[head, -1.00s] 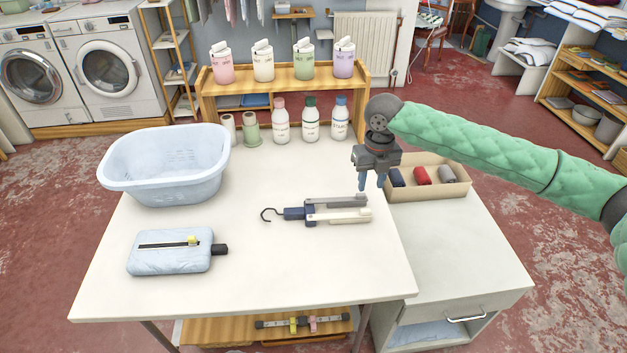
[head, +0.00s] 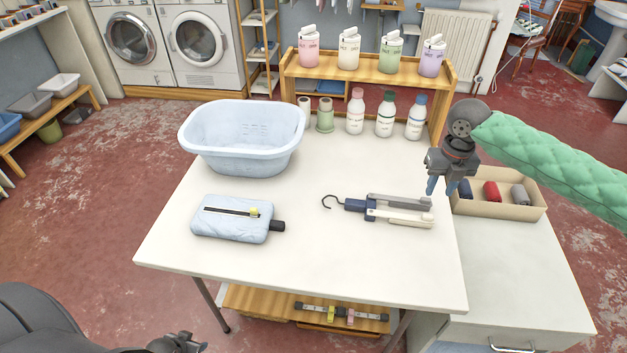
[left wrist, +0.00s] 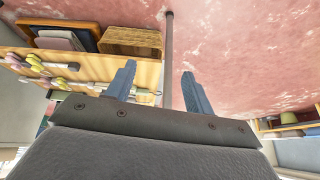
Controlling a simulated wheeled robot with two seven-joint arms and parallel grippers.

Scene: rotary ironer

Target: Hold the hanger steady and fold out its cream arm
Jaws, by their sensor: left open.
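The folding hanger lies on the white table in the head view, with a dark hook at its left and a blue hub (head: 356,205). Its grey arm (head: 395,199) and cream arm (head: 402,218) lie side by side, both pointing right. My right gripper (head: 440,190) hangs above the arms' right ends, fingers pointing down and apart, with nothing seen between them. My left gripper (head: 190,345) is low at the bottom left of the head view, away from the hanger. In the left wrist view its two blue fingers (left wrist: 158,85) are spread and empty.
A blue basin (head: 240,140) and a pale blue padded block (head: 230,218) occupy the table's left side. Bottles (head: 384,115) stand at the back. A box of coloured rolls (head: 500,208) stands right of the hanger. The table (head: 320,255) is clear in front.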

